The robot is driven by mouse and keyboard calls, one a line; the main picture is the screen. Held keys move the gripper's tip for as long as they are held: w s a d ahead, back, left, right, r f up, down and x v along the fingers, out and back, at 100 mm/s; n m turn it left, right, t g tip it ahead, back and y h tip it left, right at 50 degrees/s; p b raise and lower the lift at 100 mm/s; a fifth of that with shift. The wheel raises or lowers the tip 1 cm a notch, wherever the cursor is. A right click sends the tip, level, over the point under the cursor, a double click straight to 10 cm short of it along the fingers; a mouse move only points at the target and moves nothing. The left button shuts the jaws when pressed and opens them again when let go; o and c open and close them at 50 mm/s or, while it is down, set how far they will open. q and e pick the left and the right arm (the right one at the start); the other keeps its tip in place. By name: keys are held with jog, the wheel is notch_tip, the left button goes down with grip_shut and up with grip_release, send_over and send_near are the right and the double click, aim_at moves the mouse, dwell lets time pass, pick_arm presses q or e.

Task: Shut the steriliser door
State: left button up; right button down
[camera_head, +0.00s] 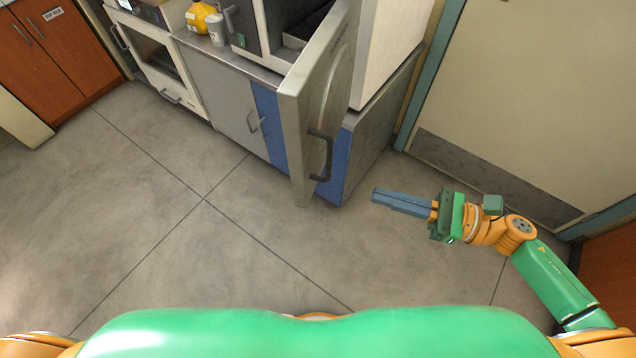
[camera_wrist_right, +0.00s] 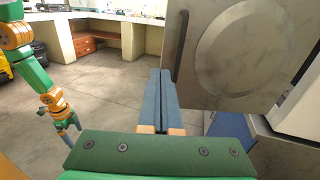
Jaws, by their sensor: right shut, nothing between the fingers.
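The steriliser door (camera_head: 304,100) stands open, swung out from the counter toward me.
A grey and blue cabinet (camera_head: 225,98) stands under the steriliser. A yellow object (camera_head: 199,18) and a grey canister (camera_head: 216,30) stand on the counter left of it. A closed room door (camera_head: 530,100) is at the right. The floor (camera_head: 190,240) in front is clear.

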aim_at(303, 170)
jog(key=p+x, duration=0.2)
jog(key=x, duration=0.3)
jog(key=p+x, duration=0.2)
jog(key=x, duration=0.4)
jog(key=shift+w+a+r, duration=0.1)
jog(key=shift+w+a, duration=0.15)
jog(key=shift+w, duration=0.1)
jog(key=shift+w+a+p, duration=0.2)
jog(key=shift+a+p, duration=0.1)
jog(key=shift+a, duration=0.1)
pick_arm(q)
jog(key=r, duration=0.5)
jog(key=shift+w, duration=0.35)
